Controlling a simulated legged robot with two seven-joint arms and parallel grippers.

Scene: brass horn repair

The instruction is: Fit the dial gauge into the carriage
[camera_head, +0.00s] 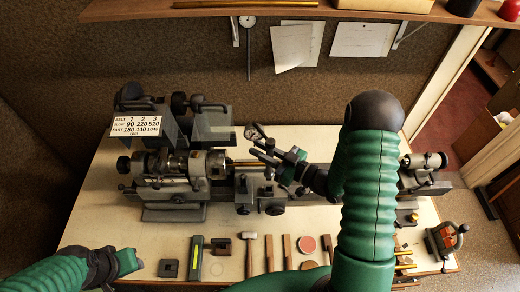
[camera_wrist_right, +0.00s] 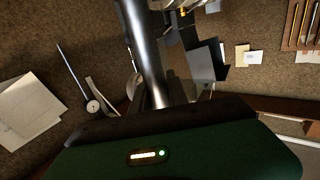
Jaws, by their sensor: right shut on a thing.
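The lathe's carriage (camera_head: 262,190) sits on the grey bed right of the headstock, on the bench. My right gripper (camera_head: 268,150) is above the carriage, shut on the dial gauge (camera_head: 254,132). The gauge's round head points up and to the left, tilted and apart from the carriage. In the right wrist view a shiny metal bar runs up from the gripper, and a pale round edge, perhaps the gauge, shows beside it (camera_wrist_right: 132,86). The grip itself is mostly hidden there. My left gripper (camera_head: 125,262) is low at the left, over the bench's front edge; its jaws are too small to read.
The headstock (camera_head: 170,170) stands left of the carriage and the tailstock (camera_head: 425,162) right, partly behind my right arm. Several tools, including a mallet (camera_head: 248,250), lie along the front. A speed sign (camera_head: 138,124) stands behind. A shelf (camera_head: 300,10) overhangs the wall.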

